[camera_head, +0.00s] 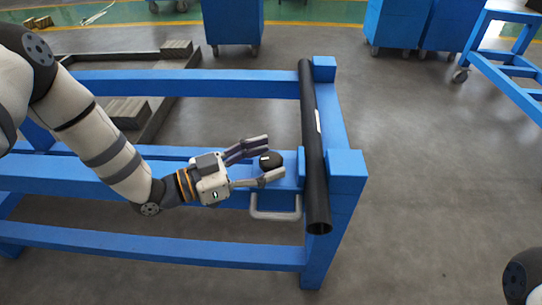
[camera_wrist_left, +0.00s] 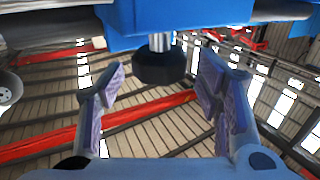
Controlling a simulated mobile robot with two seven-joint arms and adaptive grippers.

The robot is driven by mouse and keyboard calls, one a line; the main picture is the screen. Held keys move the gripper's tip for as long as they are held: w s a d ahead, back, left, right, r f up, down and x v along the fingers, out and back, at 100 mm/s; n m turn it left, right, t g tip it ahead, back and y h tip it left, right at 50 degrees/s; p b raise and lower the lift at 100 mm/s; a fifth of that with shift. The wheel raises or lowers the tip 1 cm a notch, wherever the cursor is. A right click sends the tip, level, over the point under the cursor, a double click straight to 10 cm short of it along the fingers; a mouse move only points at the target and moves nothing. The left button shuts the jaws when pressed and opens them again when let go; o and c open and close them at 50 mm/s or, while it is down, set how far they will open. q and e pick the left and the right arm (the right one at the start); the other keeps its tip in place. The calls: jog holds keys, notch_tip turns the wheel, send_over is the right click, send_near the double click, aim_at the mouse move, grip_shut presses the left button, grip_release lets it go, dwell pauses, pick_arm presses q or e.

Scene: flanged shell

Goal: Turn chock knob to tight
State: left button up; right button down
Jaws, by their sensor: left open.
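The black chock knob (camera_head: 271,160) sits at the right end of the blue frame, just left of the long black pipe (camera_head: 312,130). In the left wrist view the round knob (camera_wrist_left: 158,68) shows on a short metal stem against a blue block. My left gripper (camera_head: 267,158) is open, with one finger on each side of the knob in the head view. In the left wrist view the fingers (camera_wrist_left: 165,85) are spread wide with visible gaps to the knob; contact is not seen. My right gripper is out of view.
A grey U-shaped handle (camera_head: 275,214) hangs just below the knob. A blue post (camera_head: 346,170) stands right of the pipe. Blue wheeled cabinets (camera_head: 233,20) and a blue cart (camera_head: 515,65) stand farther back.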

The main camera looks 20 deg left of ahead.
pick_arm(q)
jog(key=v, duration=1)
jog(key=shift+s+a, duration=0.2)
jog(key=shift+s, duration=0.05)
